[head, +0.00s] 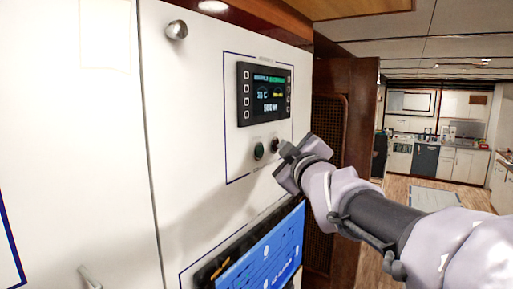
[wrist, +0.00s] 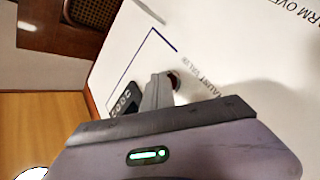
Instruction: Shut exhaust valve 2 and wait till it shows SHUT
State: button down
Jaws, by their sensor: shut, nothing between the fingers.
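A dark display unit (head: 265,94) with buttons down both sides is mounted on the white wall panel. Its text is too small to read surely. Below it are a green round button (head: 259,151) and a dark round button (head: 275,145). My gripper (head: 285,151) is shut and empty, with its tip at or very close to the dark button; contact cannot be told. In the wrist view the fingers (wrist: 157,92) stand beside a dark red round button (wrist: 174,79). No SHUT sign is readable.
A blue screen (head: 262,255) is mounted lower on the wall, below my gripper. A metal knob (head: 176,30) sticks out at the upper left. A brown louvred door (head: 328,140) stands right of the panel. Open floor and a kitchen lie beyond.

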dwell(0.4)
jog(key=shift+s+d+p, duration=0.35)
jog(key=shift+s+d, duration=0.15)
jog(key=shift+d, duration=0.1)
jog(key=s+d+p, duration=0.1)
jog(key=d, duration=0.1)
jog(key=s+d+p, duration=0.1)
jog(key=s+d, duration=0.1)
jog(key=shift+p, duration=0.3)
jog(key=shift+w, duration=0.1)
dwell(0.4)
